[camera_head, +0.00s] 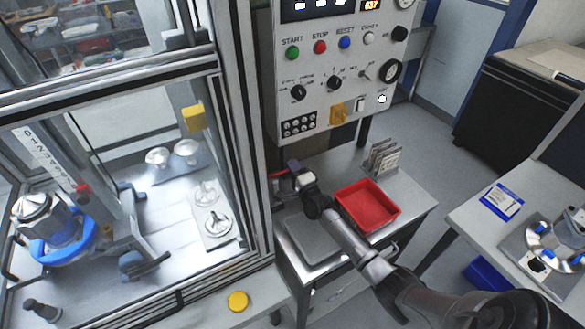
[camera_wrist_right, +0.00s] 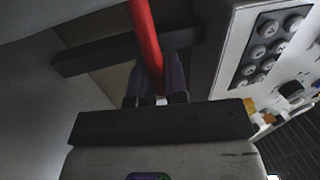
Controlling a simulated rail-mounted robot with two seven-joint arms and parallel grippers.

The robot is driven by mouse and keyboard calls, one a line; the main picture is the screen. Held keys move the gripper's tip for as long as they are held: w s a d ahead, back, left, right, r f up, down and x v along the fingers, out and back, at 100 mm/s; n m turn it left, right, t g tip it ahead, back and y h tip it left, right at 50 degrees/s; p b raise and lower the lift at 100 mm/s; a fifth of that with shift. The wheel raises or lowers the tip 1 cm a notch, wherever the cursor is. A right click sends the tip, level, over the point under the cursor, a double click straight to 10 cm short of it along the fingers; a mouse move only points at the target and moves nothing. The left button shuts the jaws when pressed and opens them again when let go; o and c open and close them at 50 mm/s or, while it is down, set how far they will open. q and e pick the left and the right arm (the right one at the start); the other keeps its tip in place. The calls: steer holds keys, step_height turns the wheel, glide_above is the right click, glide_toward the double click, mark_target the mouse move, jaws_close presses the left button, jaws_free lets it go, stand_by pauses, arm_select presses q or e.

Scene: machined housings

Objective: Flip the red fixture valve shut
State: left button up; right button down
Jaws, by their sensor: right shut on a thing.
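The red valve lever (camera_wrist_right: 146,40) runs from the top of the right wrist view down between the fingers of my right gripper (camera_wrist_right: 157,88). The fingers are shut on it. In the head view only a short red piece of the lever (camera_head: 279,174) shows, beside the machine frame, left of my right gripper (camera_head: 291,166). The gripper and wrist hide the rest of the lever, and its mount is not clear. My left gripper is not in view.
The grey control panel (camera_head: 325,105) stands just behind my right gripper. Below are a steel cart with a red tray (camera_head: 366,204), a flat grey plate (camera_head: 313,238) and a rack of cards (camera_head: 383,158). The glazed cell with a blue-ringed housing (camera_head: 62,242) is at left.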

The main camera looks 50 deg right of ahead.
steer(key=shift+f+m, duration=0.3)
steer(key=shift+m, duration=0.1)
steer(key=c, duration=1.1)
jaws_free()
steer(key=shift+c, duration=0.2)
steer(key=v, duration=0.7)
steer(key=shift+s+a, duration=0.15)
steer(key=shift+s, duration=0.1)
